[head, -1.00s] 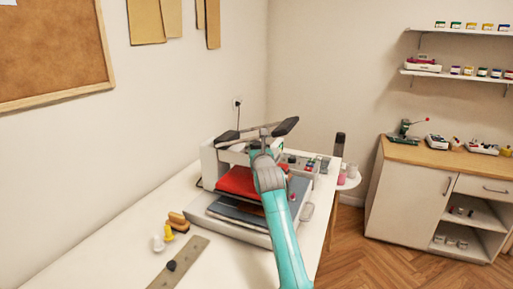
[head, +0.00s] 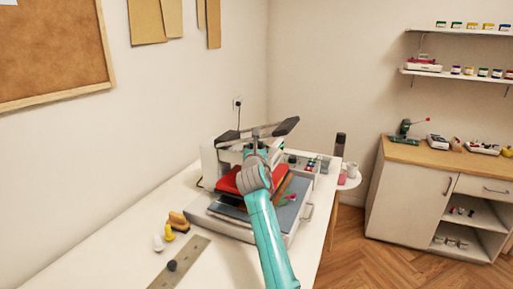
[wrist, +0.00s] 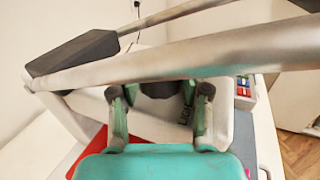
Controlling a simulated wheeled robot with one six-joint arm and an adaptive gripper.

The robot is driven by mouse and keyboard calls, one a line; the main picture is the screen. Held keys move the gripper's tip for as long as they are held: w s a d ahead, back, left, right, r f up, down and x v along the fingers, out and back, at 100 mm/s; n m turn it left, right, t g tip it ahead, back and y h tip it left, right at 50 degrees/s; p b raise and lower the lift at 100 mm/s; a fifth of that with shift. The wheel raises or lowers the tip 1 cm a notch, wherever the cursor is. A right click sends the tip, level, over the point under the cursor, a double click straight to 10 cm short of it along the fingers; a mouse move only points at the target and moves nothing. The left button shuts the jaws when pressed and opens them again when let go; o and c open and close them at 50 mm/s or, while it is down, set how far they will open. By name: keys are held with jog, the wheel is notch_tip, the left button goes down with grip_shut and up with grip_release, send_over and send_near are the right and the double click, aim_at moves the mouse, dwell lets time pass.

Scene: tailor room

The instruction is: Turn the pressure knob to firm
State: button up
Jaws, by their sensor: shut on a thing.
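The heat press (head: 212,160) stands on the white table, with a grey body and a long lever with dark grips (head: 285,127) across its top. In the wrist view, the pressure knob (wrist: 160,90) is a dark round piece beneath the pale lever bar (wrist: 200,55). The bar hides its upper part. My gripper (wrist: 160,100) has one finger on each side of the knob and is shut on it. No pointer or firm mark on the knob is readable. In the head view, my wrist covers the knob and fingertips.
A red cloth (head: 228,183) lies on the press. A tray of small coloured items (head: 310,163) stands behind right. A ruler (head: 185,262), a yellow thimble-like piece (head: 169,232) and a brown block (head: 179,220) lie front left. The lever runs close above my fingers.

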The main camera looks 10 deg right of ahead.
jog(key=m+g+h, duration=0.1)
jog(key=h, duration=0.1)
jog(key=a+m+h, duration=0.1)
jog(key=m+h, duration=0.1)
jog(key=shift+w+g+h, duration=0.15)
jog(key=shift+g+h, duration=0.15)
jog(key=shift+g, duration=0.1)
jog(key=shift+w+a+m+g+h, duration=0.1)
jog(key=shift+w+m+g+h, duration=0.05)
jog(key=shift+m+g+h, duration=1.8)
jog(key=shift+h, duration=0.35)
jog(key=o, duration=1.1)
jog(key=shift+o, duration=0.2)
jog(key=shift+n+t, duration=0.25)
jog(key=shift+t, duration=0.2)
jog(key=shift+s+d+n+t+y, duration=0.1)
jog(key=shift+d+n+t+y, duration=0.1)
jog(key=shift+n+t+y, duration=0.5)
jog(key=shift+s+d+n+t+y, duration=0.15)
jog(key=shift+n+t+y, duration=0.25)
jog(key=shift+y, duration=0.5)
jog(key=shift+d+n+t+y, duration=0.2)
jog(key=shift+n+t+y, duration=0.55)
jog(key=shift+n+y, duration=0.9)
jog(key=shift+d+n+t+y, duration=0.2)
jog(key=shift+n+t+y, duration=0.7)
jog(key=shift+y, duration=1.35)
